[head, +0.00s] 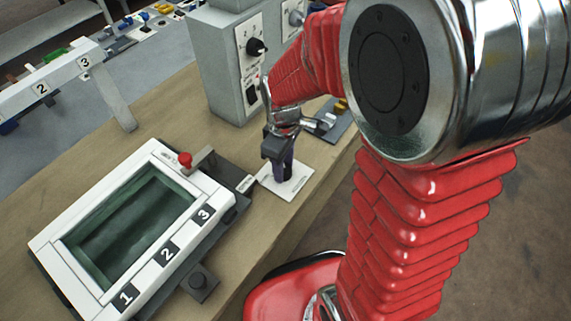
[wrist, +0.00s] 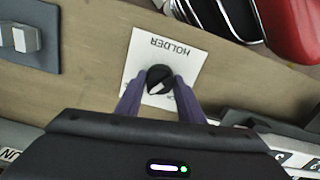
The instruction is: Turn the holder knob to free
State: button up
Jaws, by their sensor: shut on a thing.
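The holder knob (wrist: 159,80) is a round black knob with a pale mark across its top, seen in the wrist view. It stands on a white plate (wrist: 180,51) printed HOLDER; the plate lies on the wooden table and also shows in the head view (head: 299,187). My gripper (wrist: 159,88) points down at the knob, with its purple fingers on either side of it, shut on it. In the head view my gripper (head: 284,170) covers most of the knob. Some of the plate's lettering is hidden by the fingers.
A white frame (head: 46,243) with a dark green window and labels 1, 2, 3 lies left of the plate. A red-topped part (head: 185,159) stands at its edge. A grey control box (head: 225,70) with a black knob (head: 256,47) stands behind. Bare table lies between.

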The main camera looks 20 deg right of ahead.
jog(key=shift+w+r+m, duration=0.1)
jog(key=shift+w+m, duration=0.15)
jog(key=shift+m, duration=0.65)
jog(key=o, duration=1.1)
jog(key=shift+s, duration=0.1)
jog(key=shift+c, duration=0.2)
notch_tip(320, 180, up, 14)
jog(key=shift+f, duration=0.2)
